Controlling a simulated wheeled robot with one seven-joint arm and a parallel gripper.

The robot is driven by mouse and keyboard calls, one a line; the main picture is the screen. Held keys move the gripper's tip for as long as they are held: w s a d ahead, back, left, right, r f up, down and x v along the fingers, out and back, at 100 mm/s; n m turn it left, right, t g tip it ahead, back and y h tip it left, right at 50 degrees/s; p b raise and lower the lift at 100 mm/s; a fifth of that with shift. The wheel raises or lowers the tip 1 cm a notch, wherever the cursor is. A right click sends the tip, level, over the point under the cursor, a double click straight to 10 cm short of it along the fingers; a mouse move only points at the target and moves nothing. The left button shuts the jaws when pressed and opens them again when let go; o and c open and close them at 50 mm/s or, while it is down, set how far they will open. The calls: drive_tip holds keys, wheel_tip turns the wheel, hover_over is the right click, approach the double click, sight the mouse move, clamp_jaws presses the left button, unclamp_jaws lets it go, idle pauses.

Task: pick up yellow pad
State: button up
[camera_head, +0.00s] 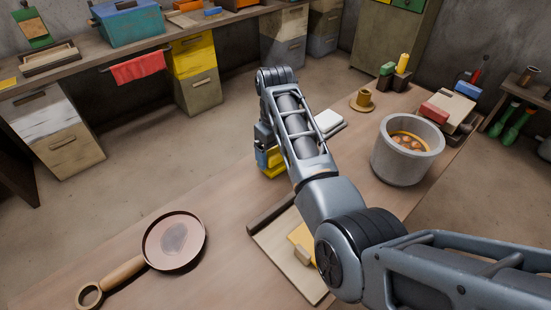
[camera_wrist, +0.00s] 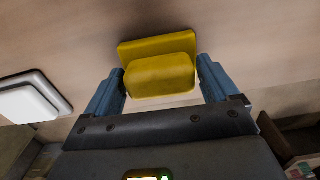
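The yellow pad (camera_wrist: 160,76) is a flat plate with a thick rounded block on it. In the wrist view it sits between the two blue fingers of my gripper (camera_wrist: 161,82), which stand wide on either side of the block. Narrow gaps seem to show at both sides, so my gripper looks open around it. In the head view the yellow pad (camera_head: 273,173) shows low by the table's far edge, partly hidden by my gripper (camera_head: 264,157) and arm.
A white pad on a dark base (camera_head: 328,122) lies just beyond my arm. A pot (camera_head: 402,164) stands to the right. A pan (camera_head: 174,241) lies front left. A wooden board (camera_head: 272,241) with another yellow piece (camera_head: 302,240) is partly under my arm.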

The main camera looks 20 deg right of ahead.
drive_tip(key=c, duration=0.7)
drive_tip(key=shift+c, duration=0.2)
drive_tip(key=shift+r, duration=0.2)
